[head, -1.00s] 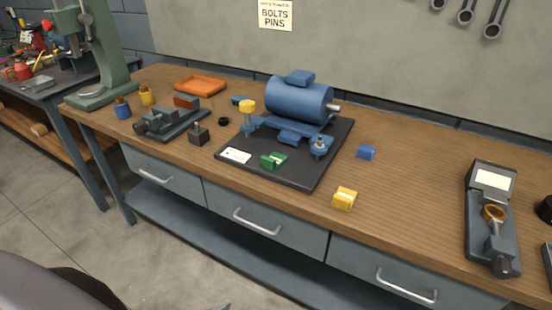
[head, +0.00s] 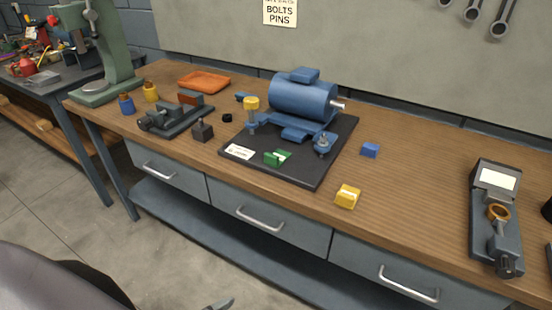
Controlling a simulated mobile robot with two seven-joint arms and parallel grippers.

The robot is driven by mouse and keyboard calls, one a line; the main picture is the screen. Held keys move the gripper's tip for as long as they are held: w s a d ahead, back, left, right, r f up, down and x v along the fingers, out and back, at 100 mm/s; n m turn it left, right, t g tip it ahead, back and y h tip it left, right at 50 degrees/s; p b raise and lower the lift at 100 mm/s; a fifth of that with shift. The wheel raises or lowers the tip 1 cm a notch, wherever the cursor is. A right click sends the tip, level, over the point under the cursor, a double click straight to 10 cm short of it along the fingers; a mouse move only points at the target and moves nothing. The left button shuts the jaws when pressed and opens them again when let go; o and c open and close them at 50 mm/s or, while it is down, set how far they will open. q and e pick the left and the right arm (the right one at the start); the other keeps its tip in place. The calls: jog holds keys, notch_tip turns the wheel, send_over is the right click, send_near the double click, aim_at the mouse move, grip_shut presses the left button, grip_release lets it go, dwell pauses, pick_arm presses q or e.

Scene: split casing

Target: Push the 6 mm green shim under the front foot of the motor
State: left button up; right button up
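The blue motor (head: 303,98) stands on a dark base plate (head: 308,176) on the wooden bench. One of its feet (head: 323,143), at the front right, carries a bolt. The green shim (head: 274,158) lies on the plate in front of the motor, apart from the feet. Its thickness cannot be read. Neither gripper can be made out; a grey part at the lower left seems to be mine.
A yellow block (head: 347,196) and a blue block (head: 370,150) lie right of the plate. A vise (head: 175,118), a dark block (head: 203,131) and an orange tray (head: 204,82) are at left. A gauge device (head: 494,220) stands at right. Bench between is clear.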

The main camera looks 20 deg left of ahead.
pick_arm(q)
jog(key=shift+w, duration=0.1)
jog(key=c, duration=0.5)
jog(key=shift+w+a+r+n, duration=0.15)
jog(key=shift+w+n, duration=0.2)
jog(key=shift+n, duration=0.25)
jog(key=c, duration=0.5)
jog(key=w+a+r+n+b, duration=0.1)
jog(key=w+n, duration=0.1)
jog(key=n, duration=0.1)
jog(key=w+a+r+n+t, duration=0.1)
jog(key=w+n, duration=0.1)
jog(key=n, duration=0.1)
jog(key=w+a+n+t+b, duration=0.1)
jog(key=w+n, duration=0.1)
jog(key=n, duration=0.2)
jog(key=shift+w+r+b, duration=0.3)
jog(key=shift+w+r, duration=0.05)
jog(key=shift+r, duration=0.05)
grip_shut()
jog(key=n+t+y+b, duration=0.1)
jog(key=n+t+b, duration=0.4)
jog(key=n, duration=2.1)
send_near(270, 158)
jog(key=shift+t, duration=0.3)
jog(key=w, duration=0.6)
jog(key=shift+w+d+f, duration=0.2)
jog(key=shift+w, duration=0.2)
